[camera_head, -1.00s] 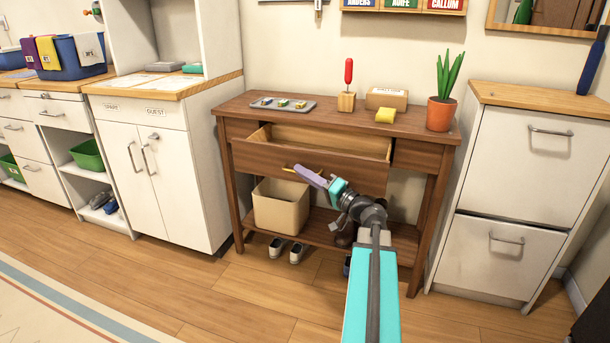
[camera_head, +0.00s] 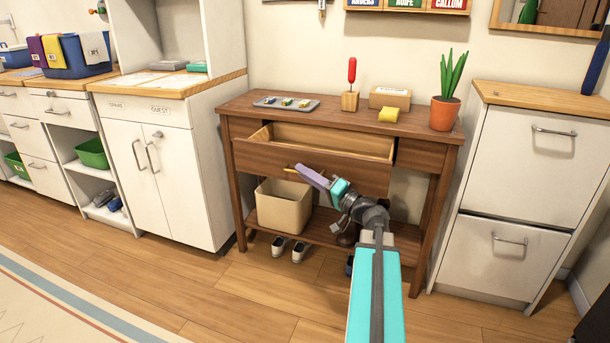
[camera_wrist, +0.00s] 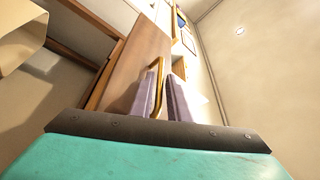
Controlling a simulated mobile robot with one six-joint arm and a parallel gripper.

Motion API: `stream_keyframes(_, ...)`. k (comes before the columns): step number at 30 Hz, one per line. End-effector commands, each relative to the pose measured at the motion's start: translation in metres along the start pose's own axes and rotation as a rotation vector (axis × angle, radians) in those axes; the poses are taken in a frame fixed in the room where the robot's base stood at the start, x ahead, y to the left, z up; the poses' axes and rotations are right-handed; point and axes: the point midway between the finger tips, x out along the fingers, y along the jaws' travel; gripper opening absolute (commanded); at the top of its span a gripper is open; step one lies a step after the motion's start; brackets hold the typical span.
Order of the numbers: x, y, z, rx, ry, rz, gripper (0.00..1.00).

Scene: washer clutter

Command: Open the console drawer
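The wooden console (camera_head: 237,185) stands against the wall. Its drawer (camera_head: 330,174) is pulled well out, and its pale, empty-looking inside shows from above. The gold drawer handle (camera_head: 290,170) is on the drawer front, partly hidden by my gripper (camera_head: 306,171). In the wrist view the handle (camera_wrist: 158,82) runs between the two purple fingers of my gripper (camera_wrist: 164,80). It lies close along the left finger, with a gap to the right finger. The fingers are apart and do not look clamped on it.
A beige bin (camera_head: 284,207) and shoes are below. White cabinets (camera_head: 515,180) flank it. Floor in front is clear.

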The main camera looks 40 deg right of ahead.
Motion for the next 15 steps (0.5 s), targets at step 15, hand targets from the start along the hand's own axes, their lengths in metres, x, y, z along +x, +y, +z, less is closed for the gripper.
stream_keyframes(15,-0.050,-0.002,0.000,0.001,0.001,0.001,0.16)
